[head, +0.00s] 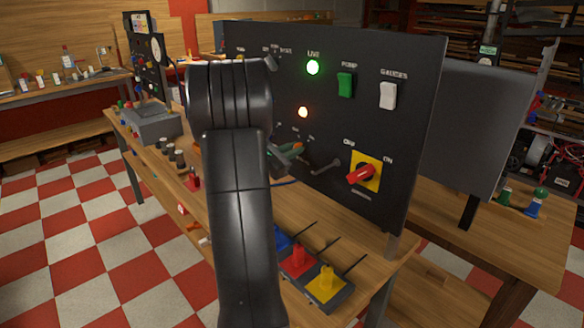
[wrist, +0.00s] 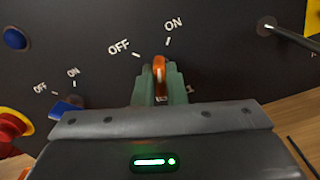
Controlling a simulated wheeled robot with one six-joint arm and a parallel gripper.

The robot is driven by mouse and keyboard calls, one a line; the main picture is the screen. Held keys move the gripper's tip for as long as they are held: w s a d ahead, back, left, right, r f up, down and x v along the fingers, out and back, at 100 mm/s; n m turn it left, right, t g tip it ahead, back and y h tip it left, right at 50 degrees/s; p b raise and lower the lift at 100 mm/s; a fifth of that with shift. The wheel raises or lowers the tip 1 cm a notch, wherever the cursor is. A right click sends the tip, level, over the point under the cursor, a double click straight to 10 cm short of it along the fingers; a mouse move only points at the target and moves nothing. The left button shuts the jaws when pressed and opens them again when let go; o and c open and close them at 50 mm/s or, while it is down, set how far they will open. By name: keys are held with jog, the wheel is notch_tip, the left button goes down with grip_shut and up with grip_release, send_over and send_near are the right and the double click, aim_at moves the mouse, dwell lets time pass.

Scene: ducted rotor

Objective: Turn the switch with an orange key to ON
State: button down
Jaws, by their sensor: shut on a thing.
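The orange key (wrist: 159,75) stands in a switch on the dark panel (wrist: 215,60), below the OFF and ON labels. It points nearly straight up in the wrist view, closer to the ON mark than to the OFF mark. My gripper (wrist: 160,85) is shut on the key, with one green finger on each side. The fingers hide the lower part of the switch. In the head view my gripper (head: 291,151) is at the panel, partly behind my arm, with a bit of orange showing beside it.
A blue-handled switch (wrist: 68,106) and a red knob on yellow (wrist: 12,125) are left of my gripper. A grey lever (wrist: 290,35) sticks out at the right. The head view shows a red rotary switch (head: 361,174) and joystick boxes (head: 326,284) on the bench.

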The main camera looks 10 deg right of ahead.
jog(key=m+b, duration=0.4)
jog(key=b, duration=0.3)
jog(key=shift+f, duration=0.15)
dwell(0.3)
jog(key=c, duration=1.5)
grip_release()
jog(key=shift+s, duration=0.1)
jog(key=v, duration=1.3)
jog(key=shift+s+a+b, duration=0.2)
jog(key=shift+a+b, duration=0.1)
jog(key=shift+a, duration=0.05)
